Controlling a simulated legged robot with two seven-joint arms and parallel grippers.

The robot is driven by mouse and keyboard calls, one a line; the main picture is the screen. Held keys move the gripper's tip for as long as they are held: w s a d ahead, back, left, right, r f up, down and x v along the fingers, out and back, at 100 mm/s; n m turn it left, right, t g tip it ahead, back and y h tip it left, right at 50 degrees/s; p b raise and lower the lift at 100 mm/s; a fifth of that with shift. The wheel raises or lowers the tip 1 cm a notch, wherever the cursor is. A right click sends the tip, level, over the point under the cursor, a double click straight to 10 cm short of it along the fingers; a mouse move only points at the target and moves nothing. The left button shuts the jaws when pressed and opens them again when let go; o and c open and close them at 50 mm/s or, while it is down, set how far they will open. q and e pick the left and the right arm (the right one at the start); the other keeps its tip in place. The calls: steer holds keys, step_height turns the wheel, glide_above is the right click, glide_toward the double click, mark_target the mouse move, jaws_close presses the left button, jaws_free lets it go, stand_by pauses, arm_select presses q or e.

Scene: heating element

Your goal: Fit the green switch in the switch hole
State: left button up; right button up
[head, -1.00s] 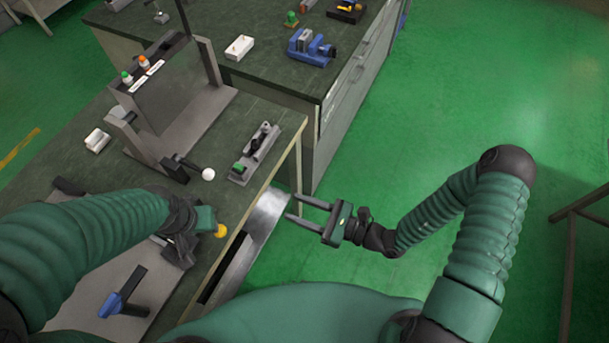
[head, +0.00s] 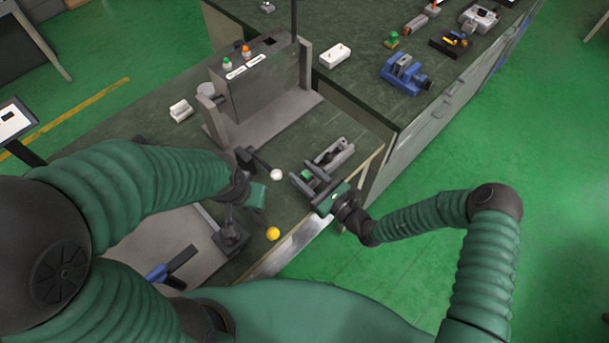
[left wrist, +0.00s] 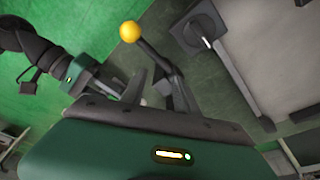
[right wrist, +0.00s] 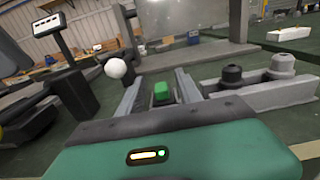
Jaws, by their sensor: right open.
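The green switch (head: 309,174) sits at the near end of a grey holder (head: 336,152) on the bench. It also shows in the right wrist view (right wrist: 162,92). My right gripper (head: 304,180) is open, with its fingers on either side of the switch; I see no contact. My left gripper (head: 263,203) is beside a lever with a yellow ball (head: 273,233). In the left wrist view the lever (left wrist: 163,70) crosses near its fingers, and I cannot tell whether they are shut. A dark opening (head: 268,41) shows on the control box top; I cannot tell whether it is the switch hole.
The control box (head: 265,85) carries a green button (head: 227,63) and an orange button (head: 246,51). A white-balled lever (head: 277,174) stands close to my right gripper. A white block (head: 181,110) lies left of the box. A blue vise (head: 404,74) stands on the back bench.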

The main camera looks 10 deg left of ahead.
steer(key=shift+a, duration=0.15)
steer(key=shift+d, duration=0.3)
steer(key=shift+c, duration=0.9)
steer(key=shift+d, duration=0.25)
steer(key=c, duration=0.5)
steer(key=shift+c, duration=1.1)
steer(key=shift+a, duration=0.1)
jaws_close()
steer(key=shift+s, duration=0.1)
steer(key=shift+r, duration=0.15)
